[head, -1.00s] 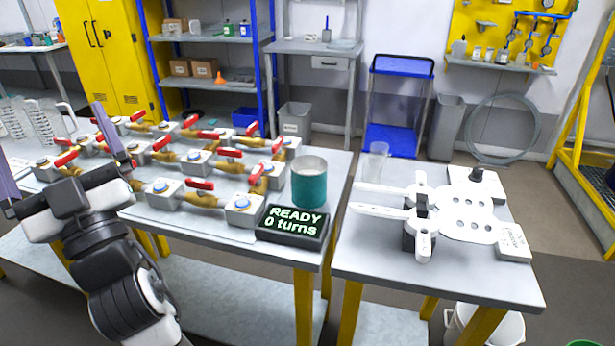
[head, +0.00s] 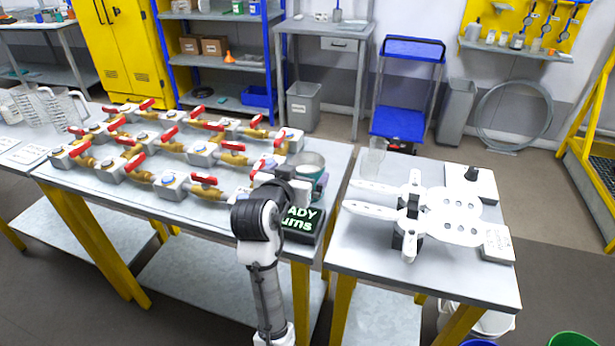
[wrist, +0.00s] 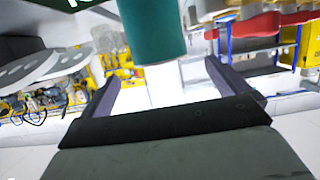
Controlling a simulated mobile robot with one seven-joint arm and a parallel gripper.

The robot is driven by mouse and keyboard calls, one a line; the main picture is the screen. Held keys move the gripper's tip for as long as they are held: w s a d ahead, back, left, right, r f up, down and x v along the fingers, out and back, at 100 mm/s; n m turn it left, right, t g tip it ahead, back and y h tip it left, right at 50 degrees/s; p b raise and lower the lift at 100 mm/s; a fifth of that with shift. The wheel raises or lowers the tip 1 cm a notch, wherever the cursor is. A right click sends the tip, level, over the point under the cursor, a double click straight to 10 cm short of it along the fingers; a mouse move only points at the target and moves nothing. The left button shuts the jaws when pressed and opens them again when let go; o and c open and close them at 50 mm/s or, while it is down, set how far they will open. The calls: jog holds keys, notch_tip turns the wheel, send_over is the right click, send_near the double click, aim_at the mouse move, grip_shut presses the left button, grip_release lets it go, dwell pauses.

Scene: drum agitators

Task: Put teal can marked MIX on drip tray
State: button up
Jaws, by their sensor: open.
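The teal can (head: 320,186) stands at the right end of the valve bench, behind the black display box, and is partly hidden by my gripper (head: 303,184). Its round open top shows above my wrist. In the wrist view the teal can (wrist: 150,32) is at the top, with the open fingers of my gripper (wrist: 165,88) spread to either side of the space below it. The fingers are apart and I see no grip on the can. No MIX marking is readable. I cannot tell for sure which item is the drip tray.
The black display box (head: 298,224) is close in front of the can. Rows of red-handled valves (head: 205,187) fill the bench to the left. Across a narrow gap, the right table (head: 415,271) holds white paddle-shaped parts (head: 455,215) and a clear cup (head: 374,158).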

aim_at(312, 156)
jog(key=p+x, duration=0.1)
jog(key=x, duration=0.2)
jog(key=p+x, duration=0.2)
jog(key=x, duration=0.2)
jog(key=shift+r, duration=0.25)
jog(key=shift+w+d+f, duration=0.1)
jog(key=shift+w+f, duration=0.1)
jog(key=shift+w, duration=0.15)
jog(key=c, duration=1.8)
jog(key=shift+r, duration=0.2)
jog(key=shift+r+b, duration=1.8)
jog(key=shift+r, duration=7.95)
